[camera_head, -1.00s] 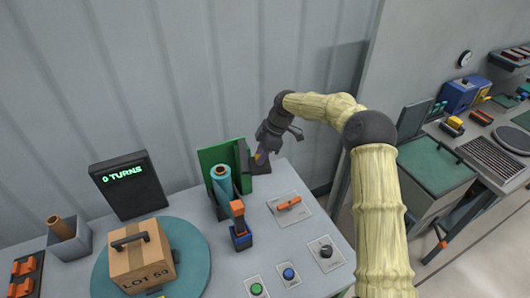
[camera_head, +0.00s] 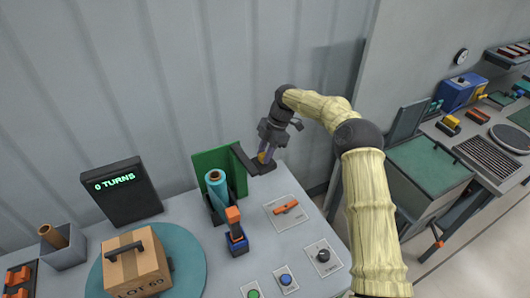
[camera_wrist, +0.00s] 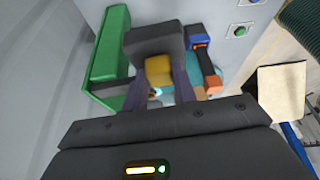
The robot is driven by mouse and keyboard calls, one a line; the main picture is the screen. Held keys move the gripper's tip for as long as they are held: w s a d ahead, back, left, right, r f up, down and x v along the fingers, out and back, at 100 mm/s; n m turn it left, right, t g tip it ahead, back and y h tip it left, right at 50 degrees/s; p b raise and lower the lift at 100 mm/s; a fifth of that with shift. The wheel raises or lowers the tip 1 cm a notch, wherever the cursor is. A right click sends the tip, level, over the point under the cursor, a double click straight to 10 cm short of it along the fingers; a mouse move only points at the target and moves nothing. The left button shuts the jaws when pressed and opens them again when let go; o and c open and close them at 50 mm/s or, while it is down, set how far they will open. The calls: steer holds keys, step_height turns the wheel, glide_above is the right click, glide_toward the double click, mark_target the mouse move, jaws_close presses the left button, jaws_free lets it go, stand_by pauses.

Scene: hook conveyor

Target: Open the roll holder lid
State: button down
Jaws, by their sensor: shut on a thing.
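The roll holder is a green upright casing (camera_head: 208,161) behind the teal roll (camera_head: 213,183). Its dark grey lid (camera_head: 242,156) stands out to the right of the green casing, at an angle to it. A small yellow handle (camera_head: 262,158) is on the lid's outer end. My gripper (camera_head: 266,153) is shut on this handle, its fingers pointing down. In the wrist view the yellow handle (camera_wrist: 158,71) is between my two dark fingers, against the dark lid (camera_wrist: 153,39), with the green casing (camera_wrist: 108,45) to the left. The lid's hinge is not clear.
A blue and orange post (camera_head: 235,228) stands in front of the roll. A turntable (camera_head: 189,262) carries a cardboard box (camera_head: 137,266). A display (camera_head: 118,190) reads 0 TURNS. An orange switch (camera_head: 286,208), a black knob (camera_head: 323,256) and buttons lie at the right. The grey wall is close behind.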

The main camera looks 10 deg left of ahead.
steer(key=c, duration=1.1)
jaws_free()
steer(key=shift+r, duration=0.1)
steer(key=p+v, duration=0.6)
steer(key=v, duration=1.1)
steer(key=shift+r, duration=0.15)
steer(key=shift+a, duration=0.1)
